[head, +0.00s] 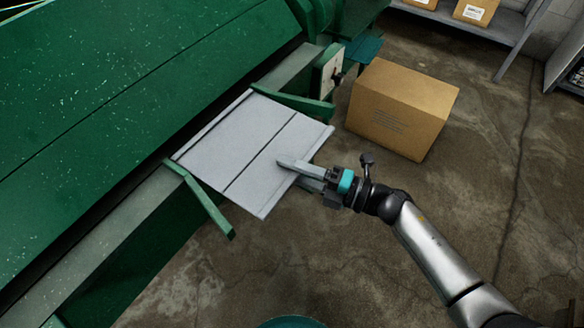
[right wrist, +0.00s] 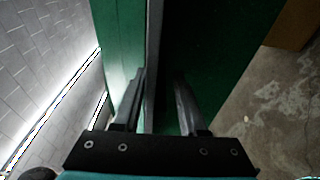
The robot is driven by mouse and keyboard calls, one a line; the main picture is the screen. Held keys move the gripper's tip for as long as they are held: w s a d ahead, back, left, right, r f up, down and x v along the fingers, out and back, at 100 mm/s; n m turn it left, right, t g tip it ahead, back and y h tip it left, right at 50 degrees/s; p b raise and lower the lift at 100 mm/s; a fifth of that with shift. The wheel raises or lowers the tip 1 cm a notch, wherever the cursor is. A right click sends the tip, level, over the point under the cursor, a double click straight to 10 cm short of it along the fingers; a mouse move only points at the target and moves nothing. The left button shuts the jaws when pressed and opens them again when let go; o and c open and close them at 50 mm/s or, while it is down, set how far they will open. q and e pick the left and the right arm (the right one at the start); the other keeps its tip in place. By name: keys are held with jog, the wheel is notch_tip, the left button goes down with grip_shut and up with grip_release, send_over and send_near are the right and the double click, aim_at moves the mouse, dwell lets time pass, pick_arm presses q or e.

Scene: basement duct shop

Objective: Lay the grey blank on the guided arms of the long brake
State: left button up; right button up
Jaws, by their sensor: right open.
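The grey blank (head: 225,150), a flat sheet with dark lines across it, lies against the front of the long green brake (head: 130,75). It spans the space between the brake's right guided arm (head: 295,103) and left guided arm (head: 207,208). Whether it touches both arms along their length I cannot tell. My right gripper (head: 291,173) is at the blank's front edge, one finger over its top and the other partly hidden. In the right wrist view the open jaws (right wrist: 158,78) have a thin grey edge between them. My left gripper is not in view.
A cardboard box (head: 400,105) stands on the concrete floor right of the brake. A switch plate (head: 327,70) is on the brake's end. A shelf (head: 480,25) with boxes stands at the back right.

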jog(key=shift+r, duration=0.3)
jog(key=shift+w+a+r+p, duration=0.1)
jog(key=shift+r+p, duration=0.35)
jog(key=shift+p, duration=0.2)
pick_arm(q)
jog(key=shift+s+d+r+g, duration=0.3)
jog(key=shift+s+r, duration=0.1)
jog(key=shift+s, duration=0.15)
pick_arm(e)
jog(key=v, duration=1.2)
jog(key=shift+f, duration=0.15)
jog(key=w+d+f+m+t+h, duration=0.3)
jog(key=d+f+m+t+h, duration=0.3)
jog(key=f+m, duration=0.6)
jog(key=s+d+f+m+g+h, duration=0.2)
jog(key=s+f+m+h, duration=0.15)
jog(key=f, duration=0.35)
jog(key=s+d+f+m+g+h, duration=0.1)
jog(key=s+d+f+m+h, duration=0.3)
jog(key=f, duration=0.3)
jog(key=s+a+f+m+g+h, duration=0.1)
jog(key=s+f+m+g, duration=0.3)
jog(key=s+f, duration=0.3)
jog(key=s+a+f+m+g+h, duration=0.2)
jog(key=s+f+m+g, duration=0.3)
jog(key=s, duration=1.2)
jog(key=shift+a+f, duration=0.3)
jog(key=shift+f, duration=0.6)
